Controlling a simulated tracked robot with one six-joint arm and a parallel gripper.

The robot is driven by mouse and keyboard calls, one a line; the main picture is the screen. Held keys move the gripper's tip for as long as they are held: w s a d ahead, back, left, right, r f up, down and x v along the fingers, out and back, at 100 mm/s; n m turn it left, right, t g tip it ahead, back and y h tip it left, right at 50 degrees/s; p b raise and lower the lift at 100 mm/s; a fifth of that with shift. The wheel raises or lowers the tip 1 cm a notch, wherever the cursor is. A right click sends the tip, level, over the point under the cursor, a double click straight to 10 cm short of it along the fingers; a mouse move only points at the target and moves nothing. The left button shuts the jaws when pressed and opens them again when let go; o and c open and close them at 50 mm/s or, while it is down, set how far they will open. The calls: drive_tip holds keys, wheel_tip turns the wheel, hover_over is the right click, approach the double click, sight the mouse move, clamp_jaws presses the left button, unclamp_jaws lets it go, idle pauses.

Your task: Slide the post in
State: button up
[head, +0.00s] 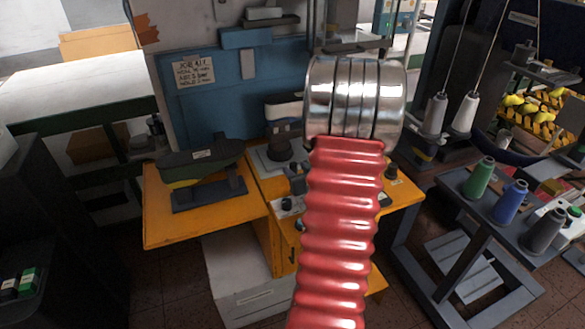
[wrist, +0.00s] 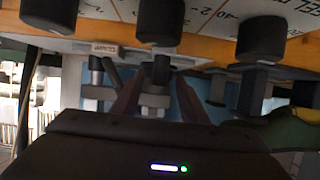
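In the wrist view my gripper's two dark tapered fingers (wrist: 157,92) stand apart above the black gripper body. A grey upright post-like piece with a wider block (wrist: 154,100) shows between them. I cannot tell whether it is near the fingers or behind them, and no contact with them is clear. In the head view my red ribbed arm with its metal collar covers the middle, and my gripper is hidden. A dark green shoe last (head: 200,162) rests on a dark stand on the orange bench (head: 205,222). I cannot identify the task's post with certainty.
Dark knobs (wrist: 160,20) line the panel edge at the top of the wrist view, close to the fingers. In the head view, a grey plate (head: 262,160) with a fixture stands left of my arm. A rack with thread spools (head: 478,178) stands right.

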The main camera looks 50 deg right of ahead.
sight(294, 168)
drive_tip(key=shift+x, duration=1.75)
drive_tip(key=shift+c, duration=0.2)
drive_tip(key=shift+a, duration=0.1)
clamp_jaws()
drive_tip(key=shift+a, duration=0.15)
